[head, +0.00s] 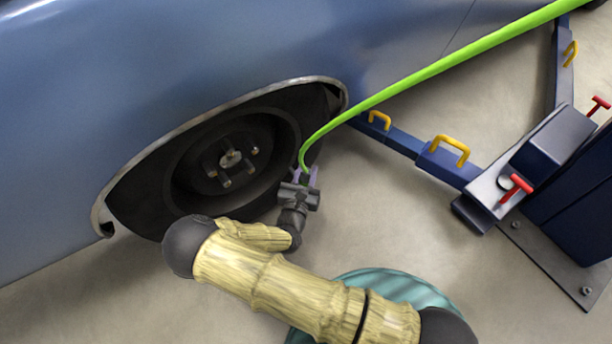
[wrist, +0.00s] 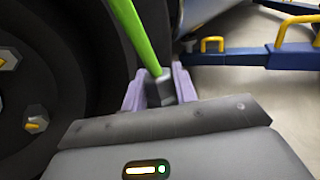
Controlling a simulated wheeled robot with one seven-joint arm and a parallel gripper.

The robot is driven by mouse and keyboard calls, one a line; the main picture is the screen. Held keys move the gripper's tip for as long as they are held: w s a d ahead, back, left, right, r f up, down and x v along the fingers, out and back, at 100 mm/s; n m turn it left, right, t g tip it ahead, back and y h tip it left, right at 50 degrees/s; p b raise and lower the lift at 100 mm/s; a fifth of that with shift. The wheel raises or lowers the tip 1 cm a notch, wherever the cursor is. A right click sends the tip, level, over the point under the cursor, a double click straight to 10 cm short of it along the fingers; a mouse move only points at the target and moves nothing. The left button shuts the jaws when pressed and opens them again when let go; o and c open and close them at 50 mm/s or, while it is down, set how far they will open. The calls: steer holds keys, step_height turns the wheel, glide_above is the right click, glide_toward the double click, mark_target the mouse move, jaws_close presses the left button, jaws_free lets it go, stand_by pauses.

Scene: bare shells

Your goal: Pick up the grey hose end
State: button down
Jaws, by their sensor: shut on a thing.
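A bright green hose (head: 430,72) runs from the upper right down to my gripper (head: 307,180), in front of the car's wheel arch. Its dark grey hose end (wrist: 160,90) sits between the two purple fingers of my gripper (wrist: 160,88) in the wrist view. The fingers are shut on the hose end. In the head view the hose end is small and mostly hidden by the gripper. The green hose (wrist: 136,32) rises from it up and to the left in the wrist view.
A blue car body (head: 130,90) with a bare wheel hub (head: 231,158) stands just left of my gripper. A blue lift arm (head: 400,140) with yellow handles and a lift post (head: 575,190) stand at right. Pale floor (head: 400,220) is clear between.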

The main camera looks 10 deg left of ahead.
mark_target(306, 171)
steer(key=shift+s+f, duration=0.1)
steer(key=shift+f, duration=0.15)
step_height(306, 171, up, 10)
steer(key=p, duration=0.7)
steer(key=shift+r, duration=0.1)
